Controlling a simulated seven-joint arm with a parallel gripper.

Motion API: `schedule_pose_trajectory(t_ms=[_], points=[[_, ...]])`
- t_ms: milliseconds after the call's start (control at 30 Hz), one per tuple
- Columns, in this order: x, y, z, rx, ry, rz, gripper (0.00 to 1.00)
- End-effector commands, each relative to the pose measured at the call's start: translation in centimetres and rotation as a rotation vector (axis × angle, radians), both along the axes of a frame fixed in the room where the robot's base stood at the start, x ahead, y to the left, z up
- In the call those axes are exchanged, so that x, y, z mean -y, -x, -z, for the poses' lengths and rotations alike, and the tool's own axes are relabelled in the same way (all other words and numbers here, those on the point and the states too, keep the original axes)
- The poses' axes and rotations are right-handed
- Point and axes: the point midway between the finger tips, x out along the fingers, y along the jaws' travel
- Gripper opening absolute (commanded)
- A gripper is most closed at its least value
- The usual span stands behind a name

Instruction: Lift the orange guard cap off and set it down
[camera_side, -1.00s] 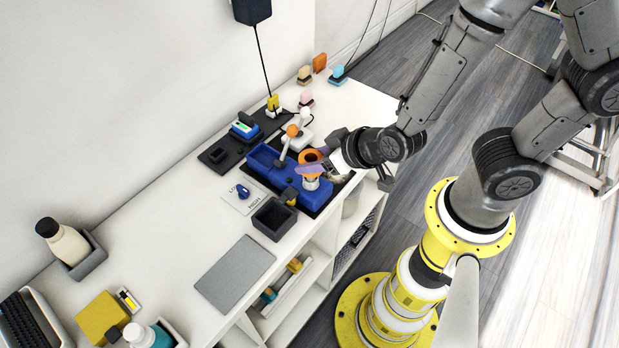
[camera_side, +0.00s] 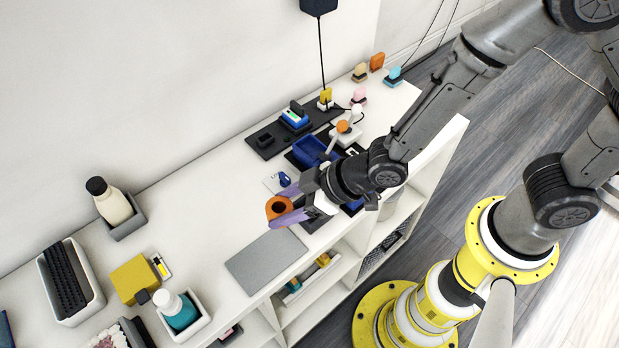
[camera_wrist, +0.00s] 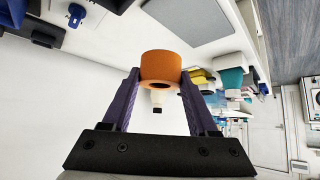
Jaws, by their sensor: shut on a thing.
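The orange guard cap (camera_side: 279,208) is a short hollow ring held between the purple fingers of my gripper (camera_side: 287,207). In the wrist view the orange cap (camera_wrist: 161,68) sits between the fingertips of my gripper (camera_wrist: 158,82), its dark opening showing. My gripper is shut on it and holds it above the white table, left of the blue tray (camera_side: 313,150) and near the grey mat (camera_side: 264,262). My arm hides part of the blue tray and what stands on it.
The grey mat lies flat and bare near the front edge. A white-bodied bottle (camera_side: 113,205) in a grey holder stands at the back left. A yellow block (camera_side: 134,278) and a teal bottle (camera_side: 180,312) stand at the left. The table between is clear.

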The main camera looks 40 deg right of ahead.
Motion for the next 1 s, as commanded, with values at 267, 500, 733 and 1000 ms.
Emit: schedule_pose_trajectory(t_ms=[267,500,733,1000], points=[[-1.8,1.2,1.9,-0.001,0.0,-0.078,0.0],[-1.8,1.2,3.6,-0.003,0.003,-0.078,0.0],[-1.8,1.2,5.7,-0.002,0.002,-0.078,0.0],[-1.8,1.2,7.6,-0.001,0.001,-0.076,0.0]])
